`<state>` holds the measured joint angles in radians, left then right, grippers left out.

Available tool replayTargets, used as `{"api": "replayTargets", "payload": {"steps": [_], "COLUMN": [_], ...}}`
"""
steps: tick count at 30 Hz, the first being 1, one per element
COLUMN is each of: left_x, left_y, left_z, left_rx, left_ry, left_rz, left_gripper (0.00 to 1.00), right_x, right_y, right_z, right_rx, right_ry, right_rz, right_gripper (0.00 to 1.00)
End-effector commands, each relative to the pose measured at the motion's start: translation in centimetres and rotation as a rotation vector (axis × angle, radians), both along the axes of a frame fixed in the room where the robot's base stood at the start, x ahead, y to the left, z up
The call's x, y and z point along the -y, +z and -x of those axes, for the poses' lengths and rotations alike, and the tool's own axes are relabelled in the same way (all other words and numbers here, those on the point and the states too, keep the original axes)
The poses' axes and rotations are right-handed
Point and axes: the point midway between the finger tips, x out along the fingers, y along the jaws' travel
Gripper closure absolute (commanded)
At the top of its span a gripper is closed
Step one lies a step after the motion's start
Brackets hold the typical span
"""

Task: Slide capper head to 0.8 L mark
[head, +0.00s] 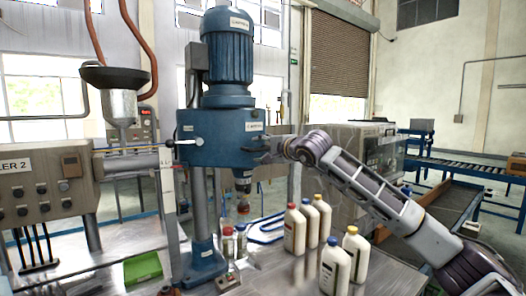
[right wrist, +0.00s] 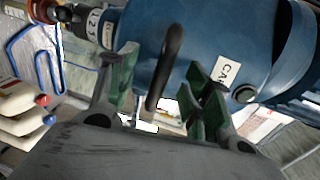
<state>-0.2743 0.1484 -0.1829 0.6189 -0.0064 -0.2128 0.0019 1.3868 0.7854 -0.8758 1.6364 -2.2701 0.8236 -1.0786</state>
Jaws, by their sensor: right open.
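The blue capper head (head: 222,138) sits on a grey column (head: 201,205), with a blue motor (head: 227,50) on top and a chuck (head: 243,182) hanging below. A narrow white strip (head: 168,188) stands left of the column; its marks are too small to read. My right gripper (head: 266,150) is at the head's right side. In the right wrist view, my open gripper (right wrist: 162,85) has green finger pads on either side of a dark curved handle (right wrist: 167,62) in front of the blue housing (right wrist: 215,45). Whether the pads touch the handle cannot be told. My left gripper is out of view.
Several white bottles (head: 295,230) with coloured caps stand on the metal table (head: 268,272) below my right arm. Two small red-capped containers (head: 228,243) stand by the column base. A green tray (head: 143,268) and the filler machine (head: 45,190) are at left.

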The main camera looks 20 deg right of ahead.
Motion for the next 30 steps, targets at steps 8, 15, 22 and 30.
{"api": "replayTargets", "payload": {"steps": [8,15,22,30], "left_x": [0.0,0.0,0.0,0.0], "left_y": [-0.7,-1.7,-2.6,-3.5], "left_z": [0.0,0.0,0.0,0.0], "left_rx": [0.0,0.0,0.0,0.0], "left_ry": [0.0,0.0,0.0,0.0], "left_rz": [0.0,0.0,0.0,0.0], "left_gripper": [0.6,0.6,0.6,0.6], "right_x": [0.3,0.9,1.5,2.2], "right_y": [0.1,0.3,0.5,0.8], "right_z": [0.9,2.5,4.0,5.8], "right_rx": [0.002,0.001,0.001,0.001], "right_ry": [0.0,0.0,0.0,0.0], "right_rz": [0.0,0.0,0.0,0.0], "right_gripper": [0.5,0.5,0.5,0.5]}}
